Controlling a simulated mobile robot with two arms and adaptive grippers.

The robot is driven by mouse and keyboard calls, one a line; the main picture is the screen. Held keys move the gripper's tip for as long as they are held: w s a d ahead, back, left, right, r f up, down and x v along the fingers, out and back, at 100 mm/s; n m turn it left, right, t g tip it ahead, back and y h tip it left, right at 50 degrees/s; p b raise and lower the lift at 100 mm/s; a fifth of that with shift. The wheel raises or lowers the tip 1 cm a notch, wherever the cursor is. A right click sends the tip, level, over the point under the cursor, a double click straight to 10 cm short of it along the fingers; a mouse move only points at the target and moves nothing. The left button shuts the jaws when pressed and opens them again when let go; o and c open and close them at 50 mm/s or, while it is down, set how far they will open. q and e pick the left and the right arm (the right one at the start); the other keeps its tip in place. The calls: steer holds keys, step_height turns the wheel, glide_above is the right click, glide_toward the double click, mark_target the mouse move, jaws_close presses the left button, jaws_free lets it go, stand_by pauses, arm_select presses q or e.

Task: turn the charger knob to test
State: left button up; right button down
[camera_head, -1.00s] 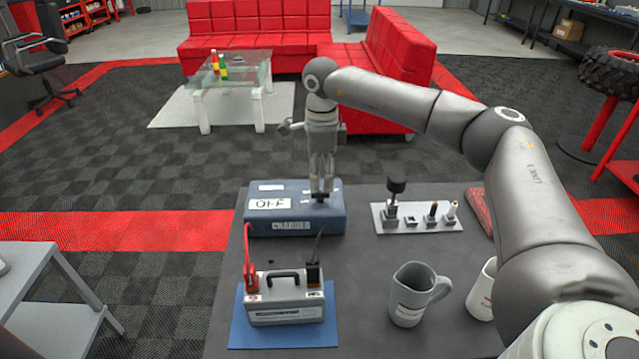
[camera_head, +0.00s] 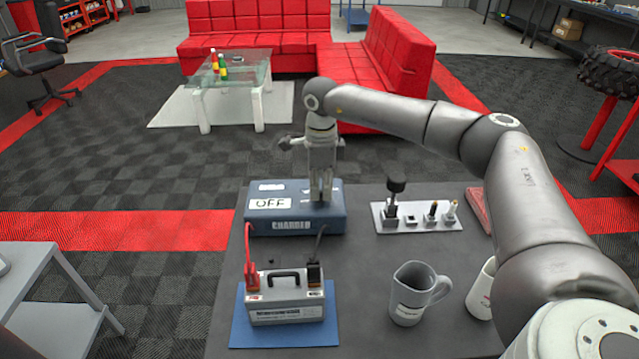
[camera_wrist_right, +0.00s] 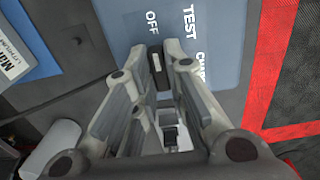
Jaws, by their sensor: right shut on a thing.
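The blue charger (camera_head: 262,226) stands on the dark table, and its white display reads OFF. My right gripper (camera_head: 321,198) reaches straight down onto the right part of its top. In the right wrist view the black charger knob (camera_wrist_right: 157,72), with a white mark, is between the fingers of my right gripper (camera_wrist_right: 162,52), which is shut on it. The printed words OFF (camera_wrist_right: 152,22) and TEST (camera_wrist_right: 190,22) show beyond the fingertips, with a third word partly hidden by a finger. In the head view the fingers hide the knob. My left gripper is out of view.
A grey battery (camera_head: 285,309) with red and black clamps sits on a blue mat (camera_head: 245,338) in front of the charger. A grey jug (camera_head: 408,297), a white mug (camera_head: 482,297) and a tray (camera_head: 420,227) of small parts stand to the right.

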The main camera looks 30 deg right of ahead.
steer(key=shift+w+d+r+m+p, duration=0.1)
steer(key=shift+r+m+p, duration=0.15)
steer(key=shift+m, duration=0.25)
steer(key=shift+m+p, duration=0.4)
steer(key=shift+m, duration=0.2)
steer(key=m+p, duration=0.1)
steer(key=m, duration=0.1)
steer(key=shift+r+m, duration=0.1)
steer(key=shift+m, duration=0.2)
steer(key=m+p, duration=0.1)
steer(key=m, duration=0.2)
steer(key=shift+w+p, duration=0.1)
steer(key=shift+p, duration=0.2)
steer(key=shift+m+p, duration=0.5)
steer(key=shift+m, duration=1.1)
steer(key=shift+w, duration=0.1)
steer(key=c, duration=1.6)
jaws_free()
steer(key=shift+d, duration=0.1)
steer(key=shift+o, duration=0.7)
steer(key=shift+f, duration=0.25)
